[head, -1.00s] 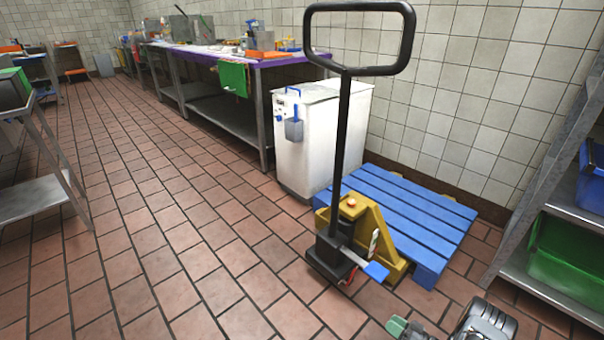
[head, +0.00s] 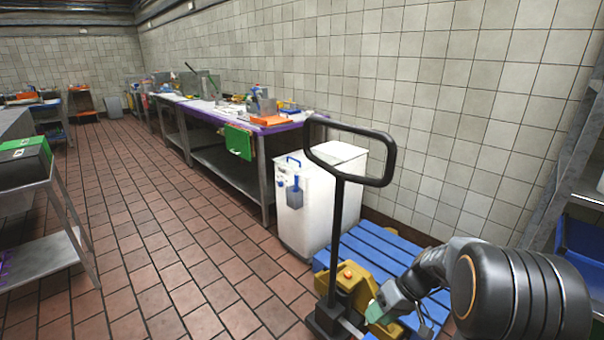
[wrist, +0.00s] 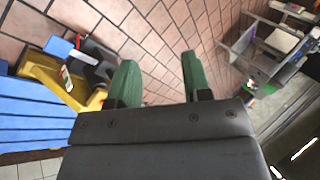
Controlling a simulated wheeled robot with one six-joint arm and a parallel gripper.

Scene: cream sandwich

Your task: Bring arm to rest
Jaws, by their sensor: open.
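My gripper shows in the wrist view (wrist: 157,78) with its two green fingers apart and nothing between them. Behind the fingers in that view is the tiled floor. In the head view my arm stands at the lower right, and part of the green gripper (head: 374,312) shows in front of the yellow pallet jack (head: 348,275). I cannot tell whether it touches the jack. My dark arm links hide part of the blue pallet.
The blue pallet (head: 362,243) lies by the wall. A white bin (head: 320,215) stands left of it, beside a long purple-edged table (head: 272,130). A metal rack (head: 562,165) is at the right, a metal stand (head: 45,262) at the left. The floor (head: 150,215) between is clear.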

